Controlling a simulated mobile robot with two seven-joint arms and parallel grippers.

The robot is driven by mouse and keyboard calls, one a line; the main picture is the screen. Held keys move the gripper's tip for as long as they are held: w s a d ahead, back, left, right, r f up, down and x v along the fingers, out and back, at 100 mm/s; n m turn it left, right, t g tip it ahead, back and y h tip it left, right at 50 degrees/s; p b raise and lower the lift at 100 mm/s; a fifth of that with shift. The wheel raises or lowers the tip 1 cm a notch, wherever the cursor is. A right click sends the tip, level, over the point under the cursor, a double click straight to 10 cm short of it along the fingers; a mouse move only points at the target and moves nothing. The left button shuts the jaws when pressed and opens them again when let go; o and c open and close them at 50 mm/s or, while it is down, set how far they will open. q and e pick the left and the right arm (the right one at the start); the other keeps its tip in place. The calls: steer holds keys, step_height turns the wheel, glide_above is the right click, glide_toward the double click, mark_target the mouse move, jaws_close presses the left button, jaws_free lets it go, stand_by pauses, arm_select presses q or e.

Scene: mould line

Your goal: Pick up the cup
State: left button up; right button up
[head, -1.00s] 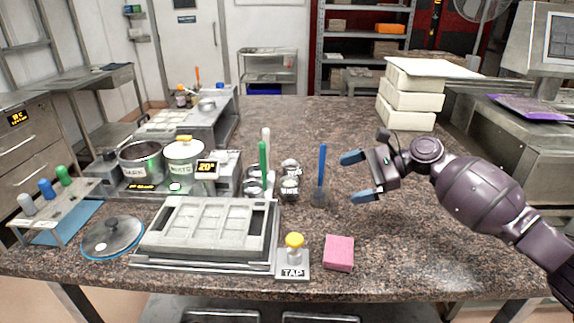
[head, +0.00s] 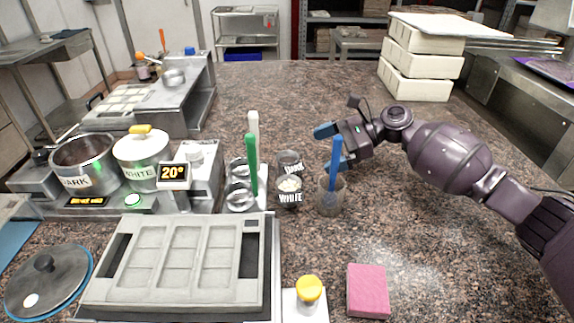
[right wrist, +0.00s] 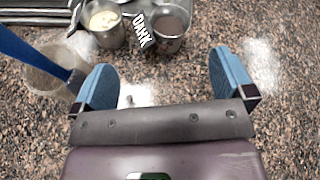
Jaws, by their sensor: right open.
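Two small clear cups stand on the counter. The cup marked DARK (right wrist: 172,20) holds brown stuff; in the head view it is the rear one (head: 290,160). The cup marked WHITE (right wrist: 104,36) holds pale pieces and stands in front of it in the head view (head: 290,187). A clear beaker (head: 331,198) with a blue spatula (head: 336,160) stands to their right. My right gripper (head: 331,147) is open and empty, to the right of the cups and behind the spatula. In the right wrist view its blue fingers (right wrist: 164,80) are apart, with the cups beyond them. My left gripper is not in view.
A grey mould (head: 178,265), a pink block (head: 368,290) and a yellow-knobbed tapper (head: 309,290) lie in front. WHITE (head: 142,158) and DARK (head: 85,165) pots stand left. White blocks (head: 415,82) are stacked at the back right. The counter's middle back is clear.

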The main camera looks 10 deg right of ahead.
mark_target(298, 157)
steer(key=x, duration=0.2)
steer(key=shift+w+a+f, duration=0.1)
steer(key=shift+a+f, duration=0.15)
steer(key=shift+x, duration=0.75)
steer(key=x, duration=0.3)
steer(key=shift+w+a+f+b, duration=0.1)
steer(key=shift+w+a+b, duration=0.05)
steer(key=shift+w+b, duration=0.2)
steer(key=shift+a+f, duration=0.15)
steer(key=shift+a, duration=0.3)
steer(key=shift+c, duration=0.3)
steer(key=c, duration=0.8)
steer(key=shift+o, duration=0.2)
